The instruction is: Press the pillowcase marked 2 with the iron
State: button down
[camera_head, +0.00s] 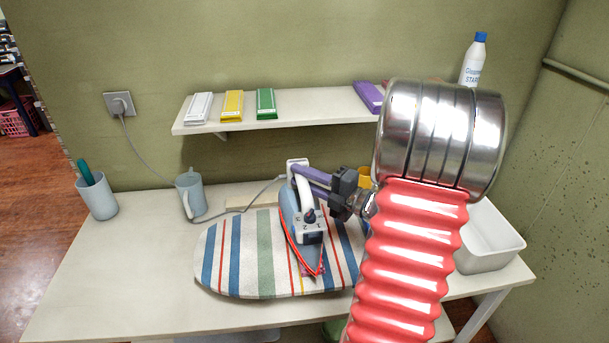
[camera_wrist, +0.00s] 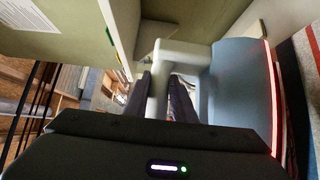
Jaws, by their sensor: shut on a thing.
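The iron (camera_head: 290,215) has a blue body, a white handle and a red edge. It is over the striped ironing board (camera_head: 222,262), its pointed end toward the near edge; I cannot tell whether it touches the cloth. My gripper (camera_head: 308,178) is shut on the iron's handle. In the wrist view the pale handle (camera_wrist: 160,78) is between my gripper's dark fingers (camera_wrist: 168,98), with the iron's blue body (camera_wrist: 238,85) to the right. A small pinkish patch (camera_head: 312,273) shows under the iron's tip. I can read no number 2 on any cloth.
A wall shelf (camera_head: 300,108) bears white (camera_head: 198,107), yellow (camera_head: 232,105), green (camera_head: 266,103) and purple (camera_head: 369,96) flat items and a starch bottle (camera_head: 472,62). A grey jug (camera_head: 191,196), a cup (camera_head: 97,197) and a white bin (camera_head: 490,237) stand on the table. The cord runs left.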

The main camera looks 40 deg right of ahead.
jog(key=shift+f, duration=0.5)
dwell(2.4)
jog(key=shift+s+a, duration=0.55)
jog(key=shift+s, duration=0.3)
dwell(0.9)
jog(key=shift+w+d, duration=0.5)
jog(key=shift+w, duration=0.25)
jog(key=shift+w+d, duration=0.45)
jog(key=shift+w, duration=0.25)
dwell(1.6)
jog(key=shift+s, duration=0.1)
